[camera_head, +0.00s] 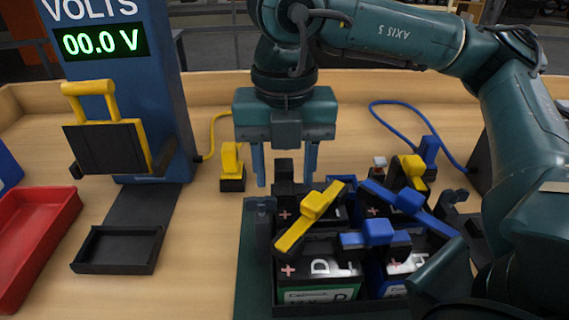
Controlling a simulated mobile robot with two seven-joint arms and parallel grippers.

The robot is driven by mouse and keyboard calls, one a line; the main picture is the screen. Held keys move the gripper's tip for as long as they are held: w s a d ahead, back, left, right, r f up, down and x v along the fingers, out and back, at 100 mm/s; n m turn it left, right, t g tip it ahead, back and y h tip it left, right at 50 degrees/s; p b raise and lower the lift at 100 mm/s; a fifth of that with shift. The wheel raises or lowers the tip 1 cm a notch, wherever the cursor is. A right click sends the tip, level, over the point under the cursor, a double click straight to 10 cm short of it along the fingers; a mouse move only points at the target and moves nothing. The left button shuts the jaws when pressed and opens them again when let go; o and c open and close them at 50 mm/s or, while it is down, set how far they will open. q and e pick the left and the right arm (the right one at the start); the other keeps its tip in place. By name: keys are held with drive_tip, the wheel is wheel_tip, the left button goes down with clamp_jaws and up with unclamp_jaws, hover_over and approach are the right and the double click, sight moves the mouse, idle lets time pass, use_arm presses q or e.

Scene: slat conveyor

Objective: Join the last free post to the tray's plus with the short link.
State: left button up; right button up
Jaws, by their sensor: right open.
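My right gripper (286,178) hangs above the back left of the battery tray, fingers pointing down and apart, with a dark upright part between or behind them. The tray (250,283) holds several dark batteries; plus marks show on their tops. A yellow link (311,206) lies slanted over the left batteries. A blue link (407,201) slants over the right ones, and another blue link (376,234) lies across the front pair. A yellow piece (411,170) stands at the back right. I cannot tell which post is free or which piece is the short link.
A blue voltmeter (161,95) reading 00.0 V stands at the left, with a yellow-handled black part (104,145). A yellow-topped black block (232,168) stands left of my gripper. A black tray (118,249) and red bin (33,240) lie left. Blue cable (397,103) runs behind.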

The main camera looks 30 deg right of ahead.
drive_tip(key=shift+r, duration=0.35)
use_arm(q)
wheel_tip(320, 180, up, 2)
drive_tip(key=shift+p, duration=0.85)
use_arm(e)
wheel_tip(320, 180, up, 12)
drive_tip(key=shift+r, duration=0.25)
use_arm(q)
drive_tip(key=shift+f, duration=0.1)
